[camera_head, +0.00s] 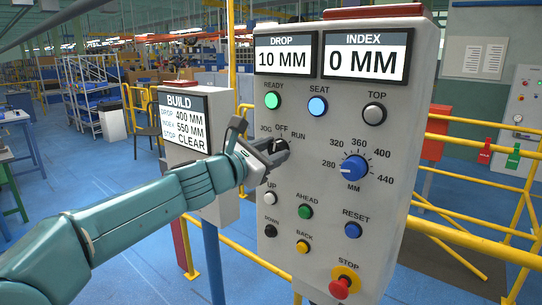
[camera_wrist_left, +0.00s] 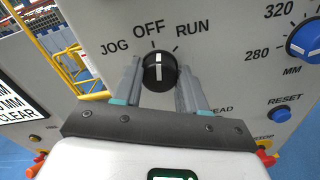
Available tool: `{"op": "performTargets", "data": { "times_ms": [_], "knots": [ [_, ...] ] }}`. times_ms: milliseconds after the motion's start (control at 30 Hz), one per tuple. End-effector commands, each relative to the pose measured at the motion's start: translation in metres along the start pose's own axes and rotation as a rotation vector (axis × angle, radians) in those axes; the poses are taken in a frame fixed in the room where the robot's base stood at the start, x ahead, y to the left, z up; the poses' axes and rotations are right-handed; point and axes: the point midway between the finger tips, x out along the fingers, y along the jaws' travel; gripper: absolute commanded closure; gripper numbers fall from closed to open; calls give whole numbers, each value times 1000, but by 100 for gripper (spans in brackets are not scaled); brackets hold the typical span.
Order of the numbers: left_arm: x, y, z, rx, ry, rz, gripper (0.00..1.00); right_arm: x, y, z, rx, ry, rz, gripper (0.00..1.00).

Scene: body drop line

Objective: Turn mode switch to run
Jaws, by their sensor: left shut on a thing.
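The mode switch is a black knob (camera_wrist_left: 159,72) with a white line, below the labels JOG, OFF and RUN on the grey panel. In the left wrist view its white line points up, closest to OFF. My left gripper (camera_wrist_left: 159,84) has one finger on each side of the knob and is shut on it. In the head view my left gripper (camera_head: 275,152) reaches in from the left and covers most of the mode switch (camera_head: 282,146). My right gripper is not in view.
The control panel (camera_head: 312,185) also carries a blue MM dial (camera_head: 354,167) right of the switch, a lit green READY button (camera_head: 273,100) and a red STOP button (camera_head: 340,287). A BUILD display box (camera_head: 182,155) stands to the left. Yellow railings (camera_head: 470,243) run at the right.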

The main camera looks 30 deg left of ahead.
Motion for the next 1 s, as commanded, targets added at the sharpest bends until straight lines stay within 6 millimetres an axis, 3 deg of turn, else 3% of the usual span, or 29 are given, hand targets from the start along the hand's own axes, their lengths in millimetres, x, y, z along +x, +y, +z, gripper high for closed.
{"op": "performTargets", "data": {
  "times_ms": [600, 1000],
  "knots": [
    [0, -3, -2, 520, -1, 1, 89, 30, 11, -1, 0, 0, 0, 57],
    [0, -3, -1, 678, -1, 0, 89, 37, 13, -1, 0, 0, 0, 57]
  ]
}}
